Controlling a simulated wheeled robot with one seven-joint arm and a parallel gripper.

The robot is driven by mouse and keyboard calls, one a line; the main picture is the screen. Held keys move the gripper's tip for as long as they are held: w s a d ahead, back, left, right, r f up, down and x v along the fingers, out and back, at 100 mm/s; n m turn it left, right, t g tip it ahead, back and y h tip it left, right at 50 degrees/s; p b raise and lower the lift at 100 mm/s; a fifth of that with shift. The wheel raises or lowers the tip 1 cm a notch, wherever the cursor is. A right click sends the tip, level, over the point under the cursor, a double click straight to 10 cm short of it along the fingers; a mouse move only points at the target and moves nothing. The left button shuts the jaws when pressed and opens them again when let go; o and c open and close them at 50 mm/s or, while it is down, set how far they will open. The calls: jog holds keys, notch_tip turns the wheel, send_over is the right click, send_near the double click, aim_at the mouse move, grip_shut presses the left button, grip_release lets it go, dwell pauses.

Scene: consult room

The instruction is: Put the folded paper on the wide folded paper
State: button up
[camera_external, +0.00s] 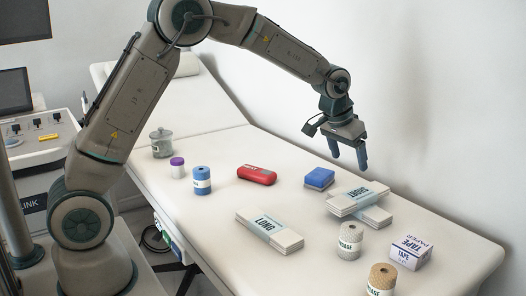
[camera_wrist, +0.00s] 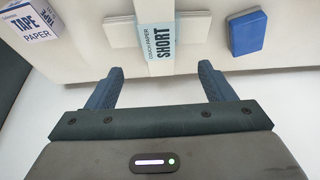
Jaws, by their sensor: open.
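A white folded paper with a blue band marked SHORT (camera_external: 358,194) lies on the couch, and its label also shows in the wrist view (camera_wrist: 160,42). It lies crosswise over another white folded slab (camera_external: 377,216), which sticks out on both sides beneath it and is mostly hidden. A second white folded paper, with a band marked LONG (camera_external: 268,231), lies flat and apart to the left. My gripper (camera_external: 348,157) is open and empty above the SHORT paper, fingers pointing down. In the wrist view its fingers (camera_wrist: 160,70) stand well apart near the SHORT label.
A blue block (camera_external: 319,178) lies close behind the papers. A tape box (camera_external: 410,252) and two bandage rolls (camera_external: 350,241) (camera_external: 381,280) stand in front and right. A red case (camera_external: 257,175), blue roll (camera_external: 201,180), purple-capped jar (camera_external: 177,167) and grey pot (camera_external: 161,142) stand left. The wall borders the couch.

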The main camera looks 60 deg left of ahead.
jog(key=s+a+r+g, duration=0.1)
jog(key=s+a+r, duration=0.15)
jog(key=s, duration=0.65)
jog(key=s+a+r, duration=0.2)
jog(key=s+r, duration=0.2)
jog(key=s, duration=0.4)
jog(key=s+a+f+g, duration=0.1)
jog(key=s+a, duration=0.1)
jog(key=s, duration=1.8)
jog(key=shift+s+f, duration=0.35)
jog(key=shift+f, duration=0.05)
